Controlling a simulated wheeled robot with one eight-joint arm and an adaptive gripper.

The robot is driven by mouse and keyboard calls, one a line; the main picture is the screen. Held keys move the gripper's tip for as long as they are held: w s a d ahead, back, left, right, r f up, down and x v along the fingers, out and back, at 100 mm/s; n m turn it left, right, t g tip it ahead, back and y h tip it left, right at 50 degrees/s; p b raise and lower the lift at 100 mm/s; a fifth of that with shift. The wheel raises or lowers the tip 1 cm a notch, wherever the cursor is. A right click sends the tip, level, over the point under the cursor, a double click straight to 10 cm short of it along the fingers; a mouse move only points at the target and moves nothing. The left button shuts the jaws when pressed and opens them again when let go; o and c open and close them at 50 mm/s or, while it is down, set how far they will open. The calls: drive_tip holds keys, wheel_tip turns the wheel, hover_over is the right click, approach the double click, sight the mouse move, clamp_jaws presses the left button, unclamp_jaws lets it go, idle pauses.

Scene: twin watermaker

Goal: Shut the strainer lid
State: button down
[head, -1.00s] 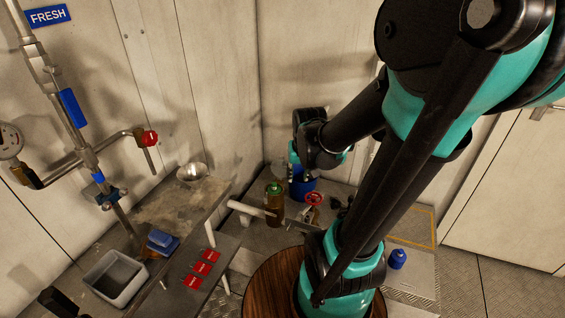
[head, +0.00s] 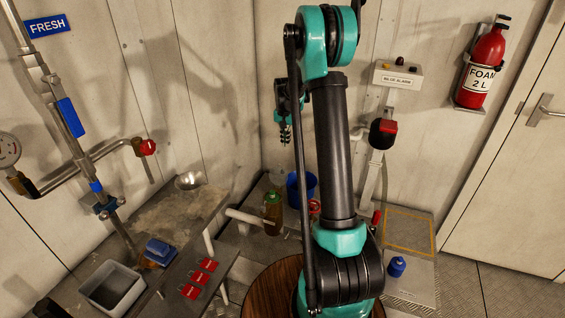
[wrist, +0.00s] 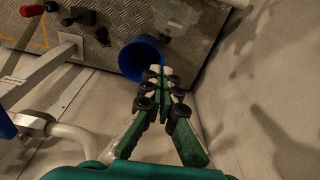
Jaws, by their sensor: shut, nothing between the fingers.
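I cannot clearly make out the strainer lid. In the wrist view, a grey fitting with dark parts (wrist: 86,17) stands on the tread-plate floor, but I cannot tell whether it is the strainer. In the head view, my arm hides much of the floor beside the blue bucket. My gripper (head: 286,140) points down, raised above the bucket area near the back corner. Its fingers (wrist: 160,76) are shut and empty, and touch nothing that I can see.
The blue bucket (wrist: 141,59) is below my gripper. A white pipe (wrist: 78,138) and a bracketed post (wrist: 45,67) lie left in the wrist view. Walls close in the corner.

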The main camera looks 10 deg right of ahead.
drive_tip(key=w+d+f, duration=0.1)
drive_tip(key=w+f, duration=0.3)
drive_tip(key=f, duration=0.9)
drive_tip(key=shift+s+a+r+m+g, duration=0.2)
drive_tip(key=shift+s+a+r, duration=0.2)
drive_tip(key=shift+s+a, duration=0.25)
drive_tip(key=shift+s+a+r+m+g, duration=0.15)
drive_tip(key=shift+s+a+r, duration=0.25)
drive_tip(key=shift+s, duration=0.4)
